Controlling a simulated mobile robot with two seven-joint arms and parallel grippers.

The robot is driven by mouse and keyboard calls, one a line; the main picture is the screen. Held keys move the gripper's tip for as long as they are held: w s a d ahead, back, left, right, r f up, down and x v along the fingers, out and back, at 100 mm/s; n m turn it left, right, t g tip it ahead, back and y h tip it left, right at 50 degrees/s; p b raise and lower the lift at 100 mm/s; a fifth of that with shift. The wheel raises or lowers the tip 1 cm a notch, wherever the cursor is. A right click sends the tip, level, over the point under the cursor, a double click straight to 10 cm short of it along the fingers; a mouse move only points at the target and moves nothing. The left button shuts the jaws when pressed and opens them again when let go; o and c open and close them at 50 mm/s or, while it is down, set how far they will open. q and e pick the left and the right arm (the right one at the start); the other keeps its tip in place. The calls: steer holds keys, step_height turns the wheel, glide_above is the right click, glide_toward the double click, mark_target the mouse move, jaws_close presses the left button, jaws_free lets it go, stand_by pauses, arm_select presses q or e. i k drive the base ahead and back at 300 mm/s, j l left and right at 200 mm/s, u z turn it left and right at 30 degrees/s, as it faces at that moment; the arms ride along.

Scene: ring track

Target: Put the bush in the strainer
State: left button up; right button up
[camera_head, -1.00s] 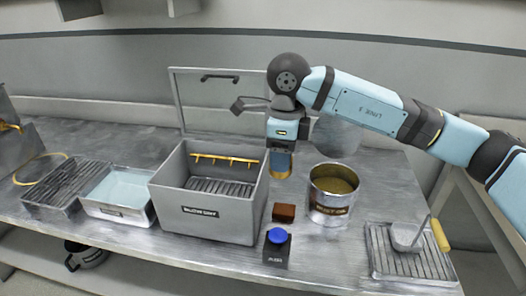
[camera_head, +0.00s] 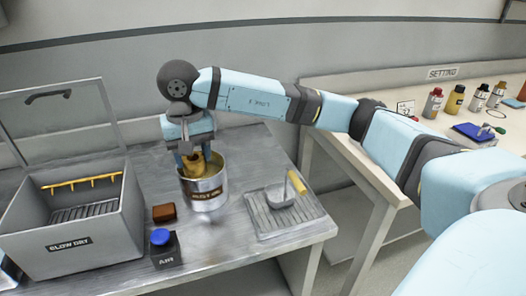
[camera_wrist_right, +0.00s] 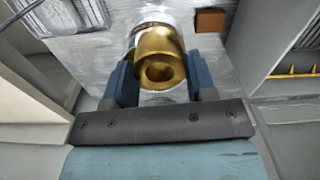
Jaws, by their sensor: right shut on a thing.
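The bush (camera_head: 193,162) is a gold-coloured, hollow cylinder. My right gripper (camera_head: 195,156) is shut on it and holds it at the mouth of the metal oil can (camera_head: 207,196). In the right wrist view the bush (camera_wrist_right: 160,58) sits between the blue fingers of the gripper (camera_wrist_right: 161,80), its round hole facing the camera. The can lies behind it and is mostly hidden. What looks like the strainer (camera_head: 281,196), a small grey cup with a yellow-ended handle, rests on a slotted tray right of the can. My left gripper is not in view.
The slotted tray (camera_head: 262,222) lies near the bench's right edge. An open grey blow-dry box (camera_head: 95,237) stands left. A brown block (camera_head: 163,213) and blue-topped air button (camera_head: 161,238) sit between box and can. Another table (camera_head: 420,85) with bottles stands right.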

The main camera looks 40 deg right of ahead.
mark_target(279, 197)
steer(key=l+u, duration=0.1)
steer(key=l, duration=0.4)
steer(key=k+l+u, duration=0.1)
steer(key=l, duration=0.35)
steer(key=k+l+u, duration=0.1)
steer(key=l, duration=0.85)
steer(key=k+u, duration=0.05)
